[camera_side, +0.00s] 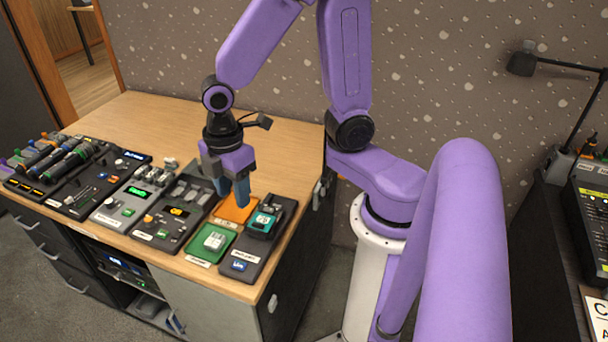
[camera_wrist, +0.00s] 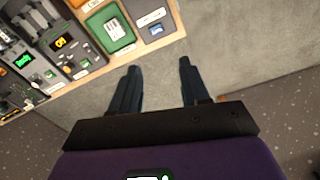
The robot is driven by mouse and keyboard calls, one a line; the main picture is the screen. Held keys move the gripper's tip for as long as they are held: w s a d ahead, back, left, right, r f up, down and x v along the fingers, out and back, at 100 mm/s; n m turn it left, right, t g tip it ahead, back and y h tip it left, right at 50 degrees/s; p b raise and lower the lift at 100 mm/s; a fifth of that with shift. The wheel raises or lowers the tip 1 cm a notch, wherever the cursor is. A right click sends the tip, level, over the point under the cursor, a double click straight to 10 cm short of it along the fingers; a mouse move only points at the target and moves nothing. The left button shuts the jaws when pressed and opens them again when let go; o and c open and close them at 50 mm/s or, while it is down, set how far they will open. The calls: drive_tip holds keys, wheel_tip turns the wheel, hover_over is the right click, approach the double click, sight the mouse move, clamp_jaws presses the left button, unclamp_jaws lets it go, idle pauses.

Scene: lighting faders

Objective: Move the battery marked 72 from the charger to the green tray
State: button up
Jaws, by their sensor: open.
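The green tray (camera_side: 203,254) lies near the table's front edge in the side view. It holds a white block (camera_side: 215,241); the tray also shows at the top of the wrist view (camera_wrist: 108,44). To its right is a dark charger-like unit (camera_side: 248,251) with a teal block (camera_side: 263,222) at its back and a small blue display. I cannot read a 72 on any block. My gripper (camera_side: 232,191) is open and empty, with blue fingers pointing down above the orange tray. In the wrist view the space between its fingertips (camera_wrist: 159,66) is clear.
An orange tray (camera_side: 232,213) lies behind the green tray. Left of them are a dark panel (camera_side: 172,226), a grey panel with a green display (camera_side: 122,207) and more consoles. The wooden tabletop (camera_side: 150,120) behind is clear.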

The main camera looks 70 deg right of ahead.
drive_tip(key=s+d+r+m, duration=0.1)
drive_tip(key=s+r, duration=0.1)
drive_tip(key=s, duration=0.5)
drive_tip(key=s+d+r+m, duration=0.1)
drive_tip(key=s+d+r, duration=0.1)
drive_tip(key=s, duration=0.4)
drive_tip(key=shift+s+r, duration=0.4)
drive_tip(key=shift+r, duration=0.1)
idle(0.4)
